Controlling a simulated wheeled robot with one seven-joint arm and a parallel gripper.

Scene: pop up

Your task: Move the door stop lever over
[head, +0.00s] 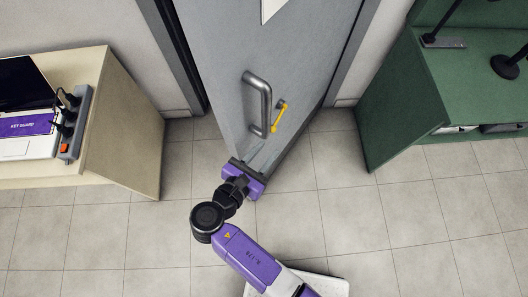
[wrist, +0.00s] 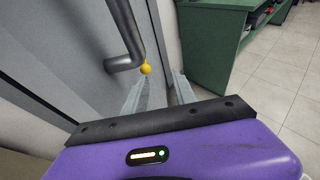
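The yellow door stop lever (head: 279,117) is on the grey door (head: 285,45), just right of the bar handle (head: 258,98). In the wrist view, only a small rounded yellow end of the lever (wrist: 145,69) shows, next to the foot of the handle (wrist: 125,62). My gripper (head: 262,153) is low in front of the door, below the handle and the lever. In the wrist view, the two pale fingers of my gripper (wrist: 160,84) are apart with nothing between them. The yellow end appears close to the left fingertip; I cannot tell whether they touch.
The door seems to stand ajar towards me. A beige cabinet (head: 125,125) with a laptop and a power strip stands at left. A green cabinet (head: 395,105) stands at right, also seen in the wrist view (wrist: 212,50). The tiled floor (head: 350,205) is clear between them.

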